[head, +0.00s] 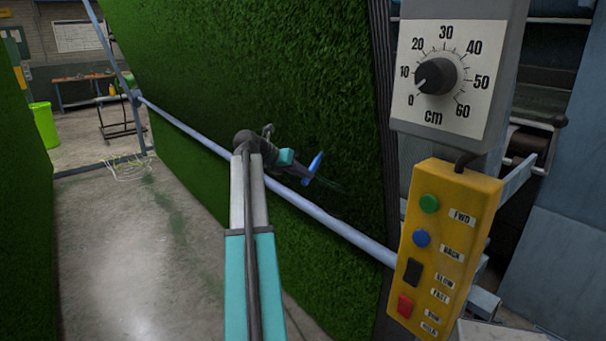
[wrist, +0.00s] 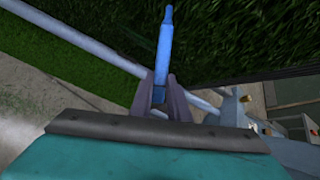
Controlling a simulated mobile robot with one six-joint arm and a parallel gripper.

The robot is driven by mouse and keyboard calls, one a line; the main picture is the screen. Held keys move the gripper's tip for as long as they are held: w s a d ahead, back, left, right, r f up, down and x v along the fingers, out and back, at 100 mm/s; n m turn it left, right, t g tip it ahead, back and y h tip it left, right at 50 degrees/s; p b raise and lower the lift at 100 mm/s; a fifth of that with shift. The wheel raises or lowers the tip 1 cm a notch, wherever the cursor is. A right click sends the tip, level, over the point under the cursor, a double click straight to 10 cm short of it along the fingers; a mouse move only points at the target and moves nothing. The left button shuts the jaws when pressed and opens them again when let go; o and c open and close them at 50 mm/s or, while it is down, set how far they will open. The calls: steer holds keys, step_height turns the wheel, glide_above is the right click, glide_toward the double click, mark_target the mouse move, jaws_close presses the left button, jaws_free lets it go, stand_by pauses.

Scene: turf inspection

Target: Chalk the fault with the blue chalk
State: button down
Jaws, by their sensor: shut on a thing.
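The blue chalk (head: 316,164) is a slim stick held in my gripper (head: 306,180), in front of the hanging green turf (head: 240,60). In the wrist view, my gripper (wrist: 161,84) is shut on the lower end of the blue chalk (wrist: 165,45), and its tip points up towards the turf (wrist: 225,35). I cannot tell whether the tip touches the pile.
A pale rail (head: 200,138) crosses the turf low down, close to my arm. A yellow button box (head: 440,250) and a centimetre dial (head: 435,77) stand at the right. A lime bin (head: 44,125) stands far left. The concrete floor (head: 110,250) at left is mostly clear.

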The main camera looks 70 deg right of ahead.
steer(key=shift+s+d+r+p, duration=0.25)
steer(key=shift+s+d+p, duration=0.2)
steer(key=shift+d, duration=0.15)
stand_by(0.6)
steer(key=w+d+p, duration=0.3)
steer(key=w+d, duration=0.1)
steer(key=w, duration=0.2)
steer(key=shift+w+d+p, duration=0.2)
steer(key=shift+w+p, duration=0.2)
stand_by(3.8)
stand_by(0.3)
steer(key=w+a+f+p, duration=0.2)
steer(key=w+a, duration=0.2)
steer(key=a, duration=0.2)
steer(key=shift+a, duration=0.25)
stand_by(0.6)
steer(key=shift+f, duration=0.1)
